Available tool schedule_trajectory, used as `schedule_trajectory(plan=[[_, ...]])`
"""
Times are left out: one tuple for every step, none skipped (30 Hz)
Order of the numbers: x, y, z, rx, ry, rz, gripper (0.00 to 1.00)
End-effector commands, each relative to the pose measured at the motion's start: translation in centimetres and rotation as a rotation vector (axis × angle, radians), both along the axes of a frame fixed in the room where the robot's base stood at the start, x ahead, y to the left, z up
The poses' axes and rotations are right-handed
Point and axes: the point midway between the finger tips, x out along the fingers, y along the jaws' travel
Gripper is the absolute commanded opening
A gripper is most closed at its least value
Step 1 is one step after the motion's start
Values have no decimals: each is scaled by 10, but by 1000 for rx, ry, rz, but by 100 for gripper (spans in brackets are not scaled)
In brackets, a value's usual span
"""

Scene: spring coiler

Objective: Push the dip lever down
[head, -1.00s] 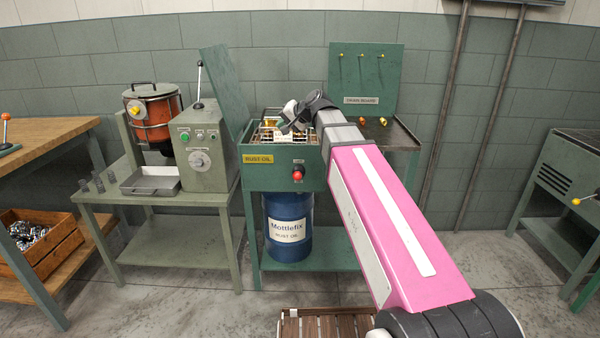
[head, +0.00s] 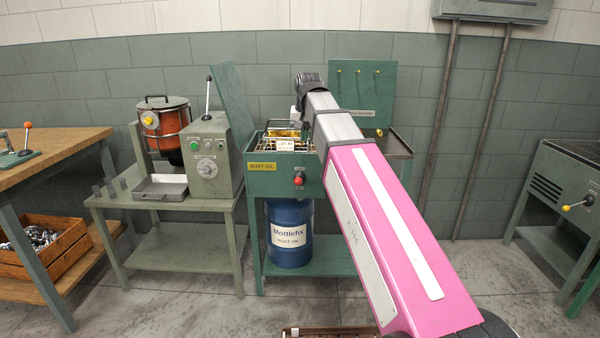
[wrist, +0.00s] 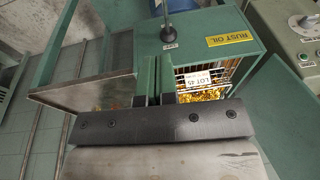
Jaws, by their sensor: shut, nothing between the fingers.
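The green rust oil tank (head: 262,183) has a red-knobbed control (head: 299,181) on its front, likely the dip lever. In the wrist view, a dark rod with a rounded end (wrist: 176,8) stands by a small label on the tank's front (wrist: 222,28). I cannot tell if it is the same part. My gripper (wrist: 154,97) is shut and empty, above the tank and beside its wire basket (wrist: 207,77). In the head view my wrist hides the fingertips. The basket holds golden parts and a LOT 45 card (wrist: 198,80).
A green drain board (head: 361,92) stands behind the tank, with a metal shelf at the right. The tank's raised lid (head: 232,100) is at its left. A bench with an orange drum (head: 168,122) and a tall lever (head: 208,95) stands further left.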

Motion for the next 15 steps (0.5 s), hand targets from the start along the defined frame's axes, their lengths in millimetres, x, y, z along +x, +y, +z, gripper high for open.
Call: schedule_trajectory(plan=[[0,0,0,1,0,0,0],[0,0,0,1,0,0,0],[0,0,-1,1,0,0,0],[0,0,-2,1,0,0,0],[1,0,-4,1,0,0,0],[1,0,-6,1,1,0,0],[1,1,-9,1,2,0,0],[2,1,-12,1,2,0,0],[3,1,-17,1,2,0,0],[3,1,-20,1,2,0,0],[4,1,-25,1,1,0,0],[5,2,-31,1,2,0,0],[6,2,-35,1,2,0,0],[7,2,-40,1,2,0,0],[8,3,-46,1,1,0,0]])
